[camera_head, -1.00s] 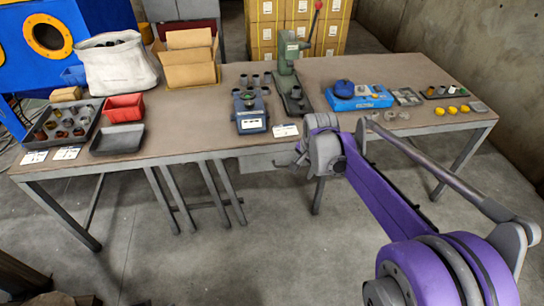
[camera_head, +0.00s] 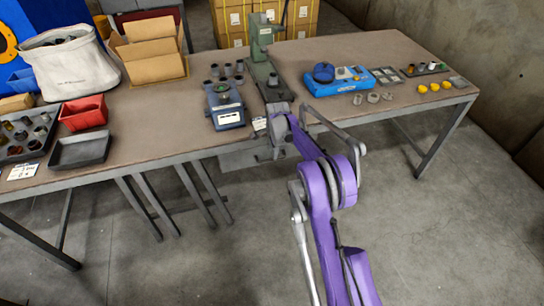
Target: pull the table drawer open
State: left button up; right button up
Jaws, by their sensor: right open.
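The table (camera_head: 160,119) is a long brown-topped workbench with grey metal legs. Its grey drawer (camera_head: 238,158) sits under the front edge, near the middle, and looks shut. My right gripper (camera_head: 268,152) is at the right part of the drawer front, at the end of my purple arm. It is open, and its jaws are small and partly hidden by my own wrist. I cannot tell whether it touches the drawer or its handle; the handle is not clearly visible. My left gripper is not in view.
A blue-grey device (camera_head: 224,106) and a green press (camera_head: 262,62) stand on the table above the drawer. A blue box (camera_head: 337,82) lies to the right, a red bin (camera_head: 83,113) and black tray (camera_head: 80,150) to the left. The floor in front is clear.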

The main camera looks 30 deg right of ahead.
jog(key=f, duration=0.2)
jog(key=w+f, duration=0.1)
jog(key=f, duration=0.1)
jog(key=shift+d+f, duration=0.1)
jog(key=shift+f, duration=0.3)
grip_shut()
dwell(1.1)
